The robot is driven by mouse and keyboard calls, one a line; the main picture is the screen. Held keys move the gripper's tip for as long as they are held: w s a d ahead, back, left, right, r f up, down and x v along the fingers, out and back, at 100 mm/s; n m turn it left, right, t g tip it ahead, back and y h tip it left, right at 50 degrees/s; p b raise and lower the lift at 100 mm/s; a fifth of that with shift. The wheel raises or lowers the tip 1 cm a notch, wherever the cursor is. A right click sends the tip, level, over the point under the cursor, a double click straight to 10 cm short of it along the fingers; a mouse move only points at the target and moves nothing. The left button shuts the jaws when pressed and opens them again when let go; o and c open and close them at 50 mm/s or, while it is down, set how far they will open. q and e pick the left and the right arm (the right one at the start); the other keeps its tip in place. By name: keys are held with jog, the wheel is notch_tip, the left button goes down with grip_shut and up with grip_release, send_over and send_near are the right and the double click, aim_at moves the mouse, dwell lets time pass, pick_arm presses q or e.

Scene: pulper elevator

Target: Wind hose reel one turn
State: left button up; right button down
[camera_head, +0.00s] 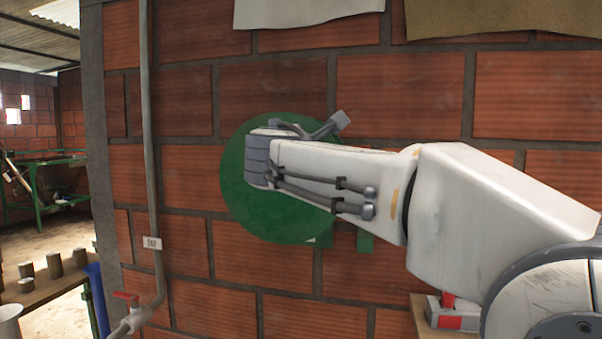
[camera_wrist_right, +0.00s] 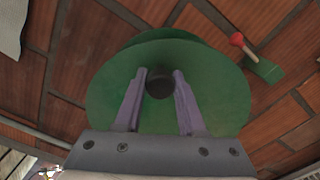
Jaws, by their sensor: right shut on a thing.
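The green hose reel (camera_head: 240,205) is mounted on the brick wall. My right arm reaches across it from the right and covers much of its face. In the right wrist view the reel's round green disc (camera_wrist_right: 215,100) fills the middle. My right gripper (camera_wrist_right: 159,76) has its two fingers on either side of a dark round handle (camera_wrist_right: 159,88) on the disc, and is shut on it. In the head view the fingers and the handle are hidden behind my wrist. My left gripper is in neither view.
A grey pipe (camera_head: 148,120) runs down the wall left of the reel, with a red-handled tap (camera_head: 125,295) and a "TAP" label (camera_head: 152,243). A red-ended piece (camera_wrist_right: 238,40) on a green bracket (camera_wrist_right: 264,70) is beside the reel. Cloths (camera_head: 300,20) hang above.

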notch_tip(320, 180, down, 8)
jog(key=d+m+b, duration=0.2)
jog(key=m+b, duration=0.6)
jog(key=b, duration=0.5)
jog(key=shift+s+d+r+b, duration=0.2)
jog(key=shift+s+d+b, duration=0.1)
jog(key=shift+d, duration=0.1)
jog(key=c, duration=0.5)
grip_release()
jog(key=b+v, duration=0.2)
jog(key=v, duration=0.8)
jog(key=shift+s, duration=0.2)
jog(key=shift+a, duration=0.15)
